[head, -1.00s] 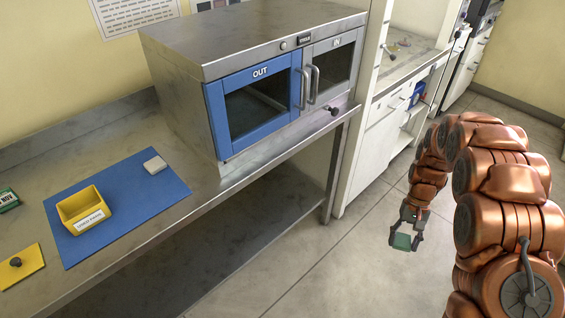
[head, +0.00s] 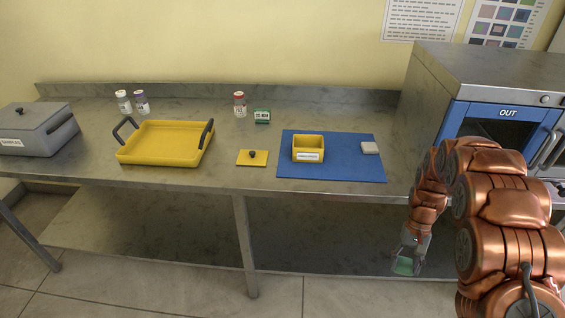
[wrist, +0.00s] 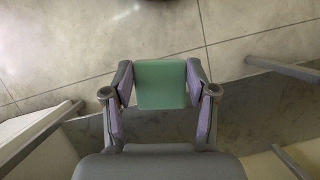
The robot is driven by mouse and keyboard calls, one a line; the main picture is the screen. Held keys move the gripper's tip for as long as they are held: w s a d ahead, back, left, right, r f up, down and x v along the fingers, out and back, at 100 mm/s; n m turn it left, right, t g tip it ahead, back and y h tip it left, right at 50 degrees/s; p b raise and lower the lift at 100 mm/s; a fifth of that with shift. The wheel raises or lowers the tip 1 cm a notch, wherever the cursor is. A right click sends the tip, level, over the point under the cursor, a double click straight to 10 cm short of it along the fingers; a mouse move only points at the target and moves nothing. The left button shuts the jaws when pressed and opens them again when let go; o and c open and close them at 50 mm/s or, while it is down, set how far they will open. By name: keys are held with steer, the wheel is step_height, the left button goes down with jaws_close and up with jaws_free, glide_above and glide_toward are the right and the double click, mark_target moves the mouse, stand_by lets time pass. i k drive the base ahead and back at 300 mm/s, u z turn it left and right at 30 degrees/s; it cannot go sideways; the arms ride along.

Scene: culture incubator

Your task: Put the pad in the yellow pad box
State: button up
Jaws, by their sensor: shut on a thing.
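My gripper (head: 408,262) is shut on a green square pad (head: 403,267) and hangs in front of the bench, below the bench top. In the wrist view the pad (wrist: 161,85) sits between the two fingers (wrist: 161,92), with the floor behind it. A small open yellow box (head: 299,147) with a white label, too small to read surely, stands on the blue mat (head: 340,171), up and to the left of my gripper. The inside of the box shows no contents that I can make out.
A whitish block (head: 370,148) lies on the mat's right. A yellow lid with a black knob (head: 252,157), a green-white box (head: 262,117), vials (head: 240,104), a yellow tray (head: 165,160) and a grey lidded box (head: 35,140) stand left. The incubator (head: 450,85) is at right.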

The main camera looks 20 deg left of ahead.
mark_target(308, 154)
steer(key=u, duration=1.65)
steer(key=i, duration=0.5)
steer(key=u, duration=0.05)
